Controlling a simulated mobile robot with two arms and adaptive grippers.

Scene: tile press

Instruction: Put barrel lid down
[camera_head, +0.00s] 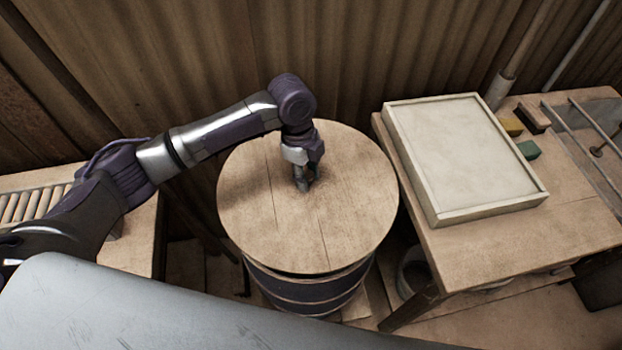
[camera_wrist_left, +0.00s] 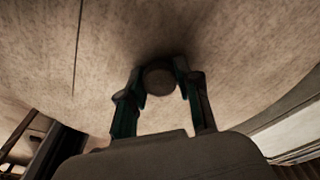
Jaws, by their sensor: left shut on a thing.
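The round wooden barrel lid (camera_head: 350,210) lies over the dark hooped barrel (camera_head: 315,290) in the middle of the head view. The lid covers the barrel's mouth; I cannot tell whether it is seated or a little above the rim. My left gripper (camera_head: 303,182) points down at the lid's middle. In the left wrist view the lid (camera_wrist_left: 230,45) fills most of the picture, and the gripper (camera_wrist_left: 160,85) is shut on the lid's round knob (camera_wrist_left: 160,79), a finger on each side. My right gripper is not in view.
A wooden table (camera_head: 520,245) with a shallow pale framed tray (camera_head: 540,198) stands right of the barrel. Small coloured blocks (camera_head: 528,149) lie beyond the tray. A slatted bench (camera_head: 35,200) is at the left. A corrugated wall (camera_head: 370,50) closes the back.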

